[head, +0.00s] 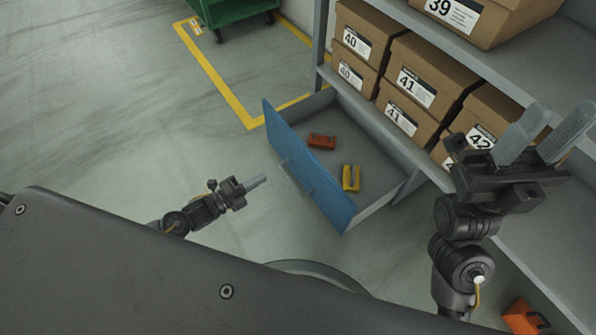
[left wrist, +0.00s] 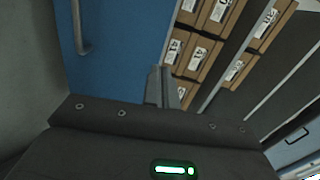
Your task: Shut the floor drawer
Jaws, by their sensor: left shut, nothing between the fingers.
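The floor drawer stands pulled out from under the shelf, with its blue front (head: 325,185) toward me and a grey bar handle (head: 294,178) on it. My left gripper (head: 262,180) is shut and empty, a short way in front of the drawer front, pointing toward the handle. In the left wrist view the blue front (left wrist: 125,60) fills the upper left, with the handle (left wrist: 80,28) at its left and my shut fingers (left wrist: 160,85) below. My right gripper (head: 560,125) is open and empty, raised before the shelf at the right.
An orange-red object (head: 322,141) and a yellow object (head: 351,178) lie in the drawer. Shoe boxes (head: 417,85) fill the shelf above it. A green cart (head: 235,10) stands at the back. An orange object (head: 524,317) lies at lower right. Floor left of the drawer is clear.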

